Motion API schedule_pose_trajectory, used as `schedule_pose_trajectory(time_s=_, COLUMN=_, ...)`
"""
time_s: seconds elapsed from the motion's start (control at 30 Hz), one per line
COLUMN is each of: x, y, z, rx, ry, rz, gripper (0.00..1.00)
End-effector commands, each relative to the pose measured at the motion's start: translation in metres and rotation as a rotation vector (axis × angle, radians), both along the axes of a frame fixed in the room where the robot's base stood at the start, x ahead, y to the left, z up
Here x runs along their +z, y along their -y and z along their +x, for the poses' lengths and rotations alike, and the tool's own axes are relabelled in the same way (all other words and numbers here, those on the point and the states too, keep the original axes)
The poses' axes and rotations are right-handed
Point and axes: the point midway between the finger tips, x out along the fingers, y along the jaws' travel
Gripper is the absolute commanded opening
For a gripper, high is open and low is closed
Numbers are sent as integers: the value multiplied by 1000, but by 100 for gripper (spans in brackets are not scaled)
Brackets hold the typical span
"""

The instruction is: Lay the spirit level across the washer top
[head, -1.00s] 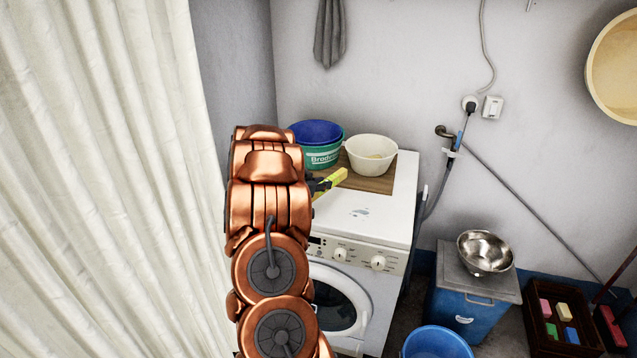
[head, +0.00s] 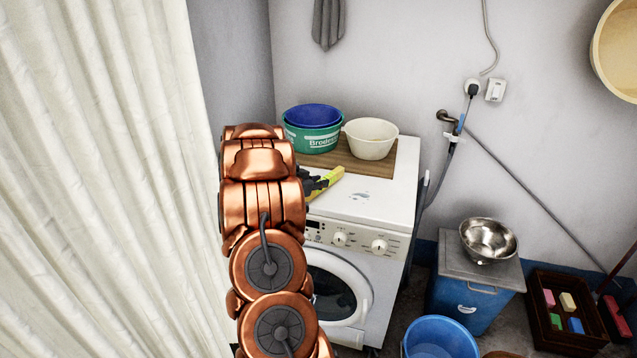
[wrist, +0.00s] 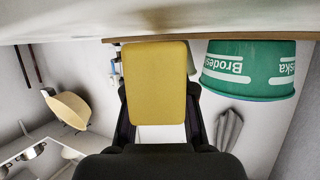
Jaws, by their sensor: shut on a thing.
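The yellow spirit level (head: 328,184) is held in my gripper (head: 314,184) over the left part of the white washer top (head: 375,205). It lies aslant in the head view, and my copper-coloured arm hides its left side. In the wrist view the level (wrist: 157,85) shows end-on as a yellow block between the two dark fingers. The washer top (wrist: 60,28) runs along the upper edge of that view, very close to the level. I cannot tell whether they touch.
A brown board (head: 378,186) at the washer's back carries a green tub (head: 312,139) with a blue basin and a cream bowl (head: 371,140). The front right of the washer top is clear. A pale curtain (head: 100,180) hangs left of my arm.

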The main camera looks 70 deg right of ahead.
Motion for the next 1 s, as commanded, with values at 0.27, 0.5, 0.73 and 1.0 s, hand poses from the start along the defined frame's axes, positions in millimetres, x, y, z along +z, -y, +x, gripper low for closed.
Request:
schedule_pose_trajectory(time_s=0.27, x=0, y=0, z=0, rx=0, ry=0, rz=0, gripper=0)
schedule_pose_trajectory(time_s=0.5, x=-4, y=0, z=0, rx=0, ry=0, rz=0, gripper=0)
schedule_pose_trajectory(time_s=0.73, x=-8, y=0, z=0, rx=0, ry=1, rz=0, gripper=0)
schedule_pose_trajectory(time_s=1.0, x=-11, y=0, z=0, rx=0, ry=1, rz=0, gripper=28)
